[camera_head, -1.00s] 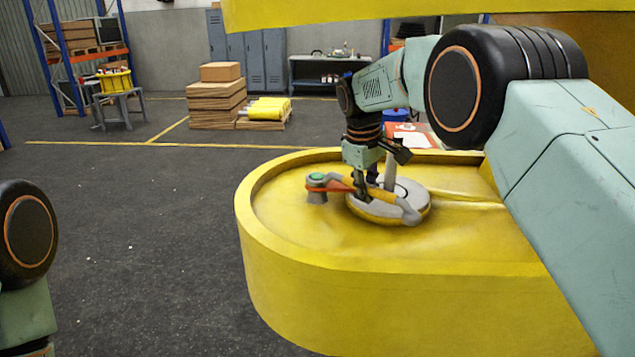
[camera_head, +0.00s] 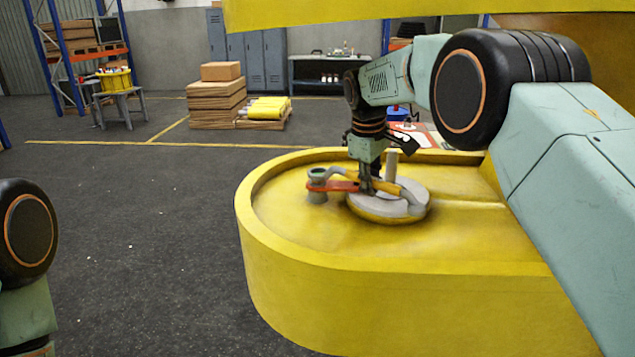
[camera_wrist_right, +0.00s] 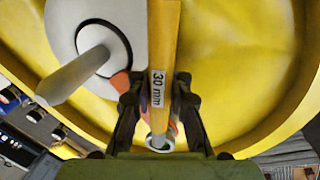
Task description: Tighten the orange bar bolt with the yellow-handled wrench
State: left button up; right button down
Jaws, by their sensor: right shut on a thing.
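The yellow-handled wrench (camera_head: 389,186), marked "30 mm" in the right wrist view (camera_wrist_right: 163,45), is held by my right gripper (camera_head: 368,190), which is shut on its handle. In the right wrist view my gripper's fingers (camera_wrist_right: 158,100) lie on both sides of the handle. The wrench's grey ring end (camera_wrist_right: 160,143) lines up with the bolt's green top, which shows inside it; I cannot tell how far it is seated. The orange bar (camera_head: 345,186) runs from the grey bolt post (camera_head: 317,197) toward the round grey hub (camera_head: 383,211). My left gripper is out of view.
A grey pin (camera_head: 391,165) stands up from the hub beside my right gripper. The yellow boom end (camera_head: 300,275) has a raised rim around its recessed top. Another yellow beam (camera_head: 370,14) crosses overhead.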

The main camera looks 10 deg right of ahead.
jog(key=shift+r, duration=1.85)
